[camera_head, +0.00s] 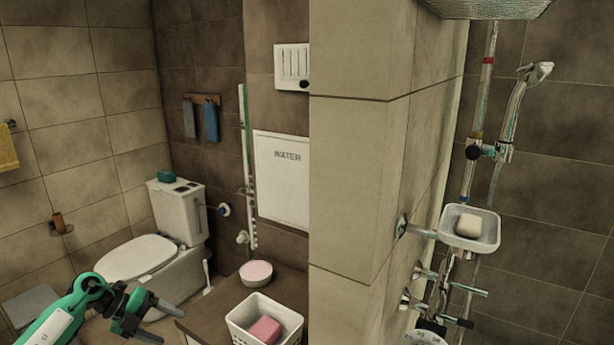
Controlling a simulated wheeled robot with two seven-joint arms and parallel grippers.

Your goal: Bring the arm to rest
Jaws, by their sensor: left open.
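My left arm, green and white, comes in from the lower left. Its left gripper (168,319) is dark, with its two fingers spread apart. It is open and I see nothing between the fingers. In the picture it sits in front of the toilet base, to the left of the wooden counter. My right gripper is not in view.
A wooden counter (203,318) holds a white basket (242,323) with a pink block (265,330) and a round pink-topped dish (256,273). A toilet (140,256) stands behind my gripper. A tiled wall (362,140) juts out right of centre, with a soap dish (489,230) beyond it.

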